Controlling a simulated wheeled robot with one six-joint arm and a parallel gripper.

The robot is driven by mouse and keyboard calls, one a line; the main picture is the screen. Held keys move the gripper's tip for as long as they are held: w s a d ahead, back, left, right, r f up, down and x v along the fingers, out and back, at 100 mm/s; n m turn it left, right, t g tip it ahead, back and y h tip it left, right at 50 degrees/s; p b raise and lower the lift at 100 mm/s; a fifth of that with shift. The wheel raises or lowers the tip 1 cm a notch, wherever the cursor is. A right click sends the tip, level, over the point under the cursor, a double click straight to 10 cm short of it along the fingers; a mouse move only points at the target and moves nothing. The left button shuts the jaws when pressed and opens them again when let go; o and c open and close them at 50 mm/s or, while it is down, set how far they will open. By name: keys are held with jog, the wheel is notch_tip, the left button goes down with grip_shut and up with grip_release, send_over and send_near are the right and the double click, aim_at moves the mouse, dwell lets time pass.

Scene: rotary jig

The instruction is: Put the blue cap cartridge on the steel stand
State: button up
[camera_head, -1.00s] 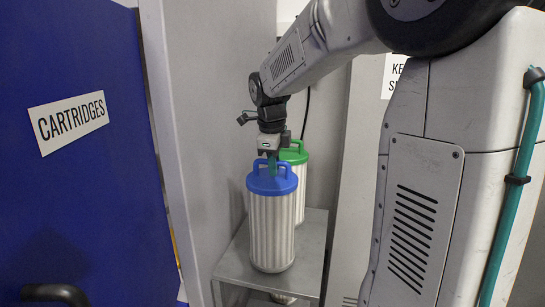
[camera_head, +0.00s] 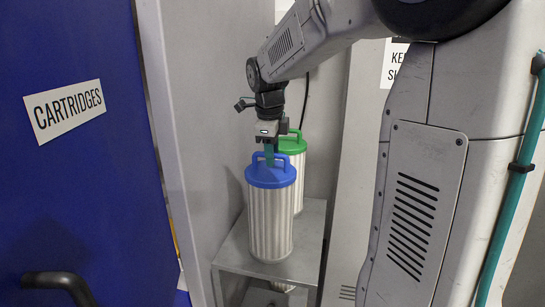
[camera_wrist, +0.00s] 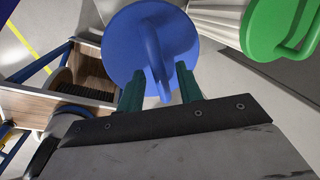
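The blue cap cartridge (camera_head: 270,222), a white pleated cylinder with a blue lid and loop handle, stands upright on the grey metal stand (camera_head: 306,262). Its blue cap (camera_wrist: 130,45) fills the upper middle of the wrist view. My gripper (camera_head: 269,160) is above the cap, at the handle. In the wrist view its two teal fingers (camera_wrist: 160,88) are apart, one on each side of the handle, with gaps showing. A green cap cartridge (camera_head: 293,146) stands just behind, partly hidden by the blue one; its cap (camera_wrist: 282,25) also shows in the wrist view.
A blue door (camera_head: 80,190) with a CARTRIDGES sign (camera_head: 68,110) and a dark handle is at left. A grey wall panel (camera_head: 205,110) stands close beside the stand. The wrist view shows a wooden-sided bin (camera_wrist: 66,82) with a blue frame at left.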

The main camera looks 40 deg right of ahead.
notch_tip(320, 180, up, 10)
jog(key=s+a, duration=0.1)
jog(key=a, duration=0.1)
jog(key=s+a+f+n, duration=0.4)
jog(key=s+n, duration=0.4)
jog(key=n, duration=0.1)
jog(key=s+a+f+n+y, duration=0.1)
jog(key=s+a+f+n, duration=0.4)
jog(key=s+n, duration=0.4)
jog(key=s+a+f+n, duration=0.5)
jog(key=s+n, duration=0.3)
jog(key=n, duration=0.2)
jog(key=shift+s+a+y, duration=0.15)
jog(key=shift+s+y, duration=0.15)
jog(key=shift+y, duration=0.1)
